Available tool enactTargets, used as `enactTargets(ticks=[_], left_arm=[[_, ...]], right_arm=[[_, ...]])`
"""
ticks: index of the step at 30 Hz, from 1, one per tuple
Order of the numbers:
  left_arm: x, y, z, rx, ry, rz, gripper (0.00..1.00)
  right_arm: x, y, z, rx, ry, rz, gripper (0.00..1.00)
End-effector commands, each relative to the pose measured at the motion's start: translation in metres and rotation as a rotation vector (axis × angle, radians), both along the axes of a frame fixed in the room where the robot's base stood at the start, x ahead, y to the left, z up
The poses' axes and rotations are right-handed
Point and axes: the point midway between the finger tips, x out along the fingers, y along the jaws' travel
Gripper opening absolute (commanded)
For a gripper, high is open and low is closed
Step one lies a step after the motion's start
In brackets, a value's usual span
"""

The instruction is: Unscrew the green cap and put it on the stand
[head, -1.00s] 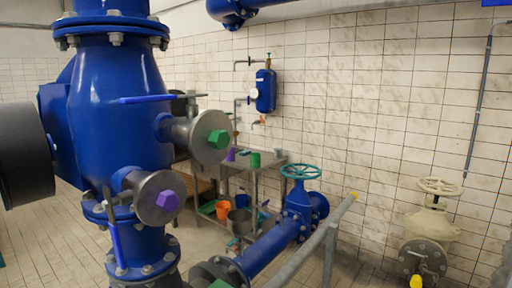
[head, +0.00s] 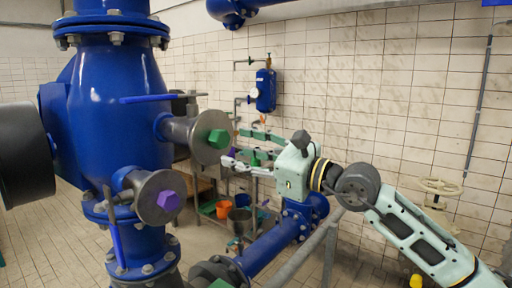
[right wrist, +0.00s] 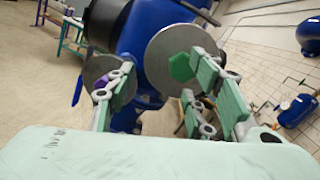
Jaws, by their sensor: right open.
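A green hexagonal cap (head: 218,139) sits at the centre of the upper grey flange (head: 196,134) on the big blue pipe. In the right wrist view the green cap (right wrist: 182,67) shows between the spread fingers. My right gripper (head: 233,147) is open and empty, just right of the cap, its fingers pointing toward the flange. It also shows in the right wrist view (right wrist: 160,82). No contact with the cap is visible. My left gripper is out of view.
A purple hexagonal cap (head: 168,201) sits on the lower flange. A blue lever handle (head: 150,99) juts out above the upper flange. An orange bucket (head: 224,209) is low behind. A grey railing (head: 300,257) and a blue pipe (head: 268,254) run below my right arm.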

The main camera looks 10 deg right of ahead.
Motion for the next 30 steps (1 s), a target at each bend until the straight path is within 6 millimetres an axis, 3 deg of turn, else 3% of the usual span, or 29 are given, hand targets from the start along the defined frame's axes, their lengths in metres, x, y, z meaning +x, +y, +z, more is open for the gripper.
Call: enactTargets(ticks=[3, 8, 21, 30], left_arm=[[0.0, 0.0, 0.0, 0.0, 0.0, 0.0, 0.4], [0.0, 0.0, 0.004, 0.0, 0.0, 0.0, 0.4], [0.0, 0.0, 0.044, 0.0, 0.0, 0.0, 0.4], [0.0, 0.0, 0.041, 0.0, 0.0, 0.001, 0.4]], right_arm=[[0.015, -0.023, 0.007, -0.13, -0.038, -0.087, 0.48], [0.024, -0.029, 0.009, -0.175, -0.045, -0.116, 0.48], [0.065, 0.012, 0.013, -0.169, -0.043, -0.11, 0.48], [0.093, 0.037, 0.008, -0.167, -0.044, -0.11, 0.48]])
